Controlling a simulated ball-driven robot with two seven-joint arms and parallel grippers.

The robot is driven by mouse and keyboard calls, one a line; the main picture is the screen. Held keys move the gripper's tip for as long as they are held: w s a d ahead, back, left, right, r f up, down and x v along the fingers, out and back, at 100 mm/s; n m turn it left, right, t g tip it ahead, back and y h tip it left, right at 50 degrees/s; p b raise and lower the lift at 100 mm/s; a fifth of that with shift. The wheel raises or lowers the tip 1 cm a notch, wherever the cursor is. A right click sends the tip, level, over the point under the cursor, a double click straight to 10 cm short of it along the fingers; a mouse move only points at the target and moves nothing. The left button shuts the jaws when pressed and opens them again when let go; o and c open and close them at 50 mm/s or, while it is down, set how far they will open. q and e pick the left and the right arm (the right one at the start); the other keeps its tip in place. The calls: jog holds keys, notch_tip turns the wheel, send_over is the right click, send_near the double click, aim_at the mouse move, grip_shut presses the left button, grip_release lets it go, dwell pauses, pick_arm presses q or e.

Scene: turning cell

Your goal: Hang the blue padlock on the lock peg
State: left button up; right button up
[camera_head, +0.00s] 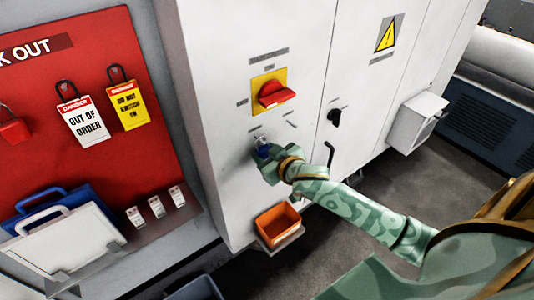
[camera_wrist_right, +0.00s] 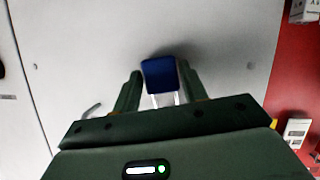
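The blue padlock (camera_head: 262,150) is at the front of the white cabinet, below the red rotary switch, with its silver shackle above the body. It also shows in the right wrist view (camera_wrist_right: 160,73), between the two fingers. My right gripper (camera_head: 268,160) appears shut on the padlock body, one finger at each side; the wrist view shows the gripper too (camera_wrist_right: 160,85). The lock peg cannot be made out; the padlock and gripper cover that spot, so I cannot tell whether the shackle is around it. My left gripper is not in view.
The red rotary switch (camera_head: 274,94) sits on a yellow plate above. An orange bin (camera_head: 278,224) stands on a small shelf below. A red lockout board (camera_head: 90,150) with tags is at the left. A black door handle (camera_head: 330,153) is just right of my gripper.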

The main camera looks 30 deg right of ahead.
jog(key=shift+o, duration=1.2)
jog(key=v, duration=1.6)
jog(key=shift+s+b, duration=0.2)
jog(key=shift+b, duration=0.15)
